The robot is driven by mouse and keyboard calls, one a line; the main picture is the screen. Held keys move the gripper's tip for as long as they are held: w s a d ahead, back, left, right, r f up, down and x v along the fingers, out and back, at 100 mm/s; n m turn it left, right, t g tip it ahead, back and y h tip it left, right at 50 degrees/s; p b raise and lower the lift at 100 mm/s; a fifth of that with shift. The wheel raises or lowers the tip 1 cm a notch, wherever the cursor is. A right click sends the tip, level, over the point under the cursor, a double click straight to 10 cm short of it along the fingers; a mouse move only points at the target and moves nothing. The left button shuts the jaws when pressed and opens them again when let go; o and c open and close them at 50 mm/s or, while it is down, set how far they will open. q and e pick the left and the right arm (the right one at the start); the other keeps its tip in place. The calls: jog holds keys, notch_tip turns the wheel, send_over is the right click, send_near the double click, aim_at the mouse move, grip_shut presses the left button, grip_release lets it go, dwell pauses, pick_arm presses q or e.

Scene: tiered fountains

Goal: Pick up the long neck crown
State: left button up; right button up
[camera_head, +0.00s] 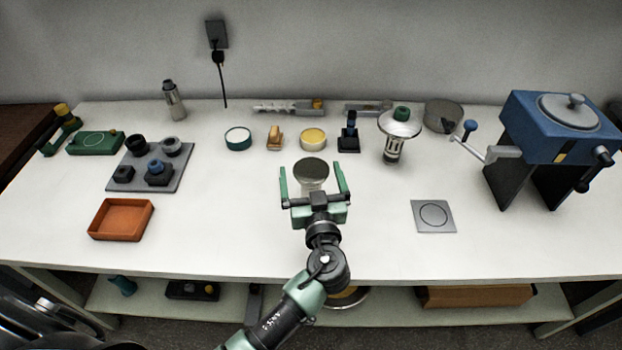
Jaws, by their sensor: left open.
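My left gripper (312,184) reaches in from the bottom over the middle of the white table. Its two green fingers are open and spread. A round piece with a dark flat top and paler sides (311,170) shows between the fingers, and the gripper hides its lower part; I cannot tell whether they touch. Further right stands a piece with a wide silvery flared top, a green cap and a narrow ribbed neck (393,152), apart from the gripper. I cannot tell for sure which of these two is the long neck crown. My right gripper is not in view.
A small wooden piece (274,138), a yellow-topped tin (313,139) and a black stand (348,140) lie behind the gripper. A grey square plate (434,230) lies right, before a blue machine (548,130). An orange tray (96,228) sits left. The front middle surface is clear.

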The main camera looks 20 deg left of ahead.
aim_at(309, 161)
pick_arm(q)
jog(key=p+x, duration=0.1)
jog(key=x, duration=0.3)
jog(key=shift+w+d+f, duration=0.1)
jog(key=shift+d, duration=0.05)
jog(key=shift+w, duration=0.1)
jog(key=c, duration=1.3)
jog(key=shift+c, duration=1.2)
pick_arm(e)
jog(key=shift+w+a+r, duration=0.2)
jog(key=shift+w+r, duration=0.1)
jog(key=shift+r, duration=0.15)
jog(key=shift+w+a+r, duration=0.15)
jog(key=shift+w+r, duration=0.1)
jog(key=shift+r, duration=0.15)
